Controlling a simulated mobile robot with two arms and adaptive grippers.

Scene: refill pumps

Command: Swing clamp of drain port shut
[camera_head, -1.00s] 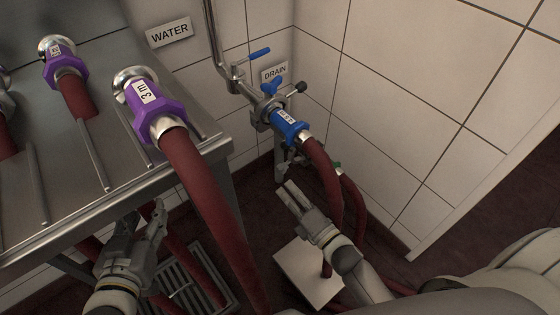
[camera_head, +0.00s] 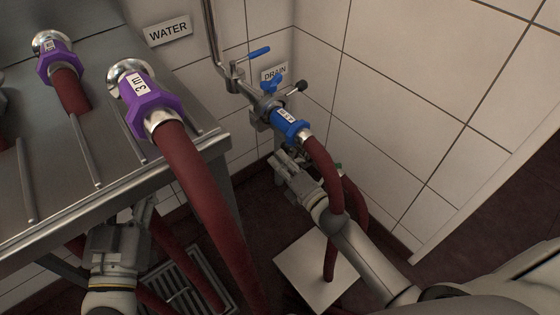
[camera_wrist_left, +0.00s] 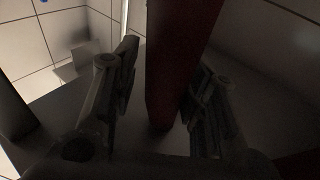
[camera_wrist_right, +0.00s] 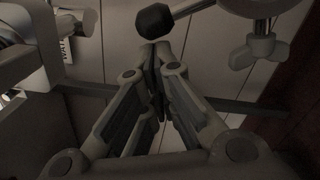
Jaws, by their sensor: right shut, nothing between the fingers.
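The drain port (camera_head: 267,103) is on the pipe at the wall corner below the DRAIN sign. It has a blue wing nut (camera_head: 272,86) and a black-knobbed lever (camera_head: 300,87), and a blue hose coupling (camera_head: 290,126) sits on it. My right gripper (camera_head: 281,160) is shut and empty, below that coupling. In the right wrist view a black knob on a rod (camera_wrist_right: 155,20) is just beyond its fingertips, with a grey wing nut (camera_wrist_right: 256,46) to the right; I cannot tell which fitting these belong to. My left gripper (camera_wrist_left: 160,85) is open, with a red hose (camera_wrist_left: 175,60) showing between its fingers.
A steel counter (camera_head: 185,155) with purple-collared hoses (camera_head: 150,105) fills the left. Red hoses hang by my right arm (camera_head: 325,165). A floor grate (camera_head: 185,285) and a pale square plate (camera_head: 300,275) lie below. Tiled walls close the corner.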

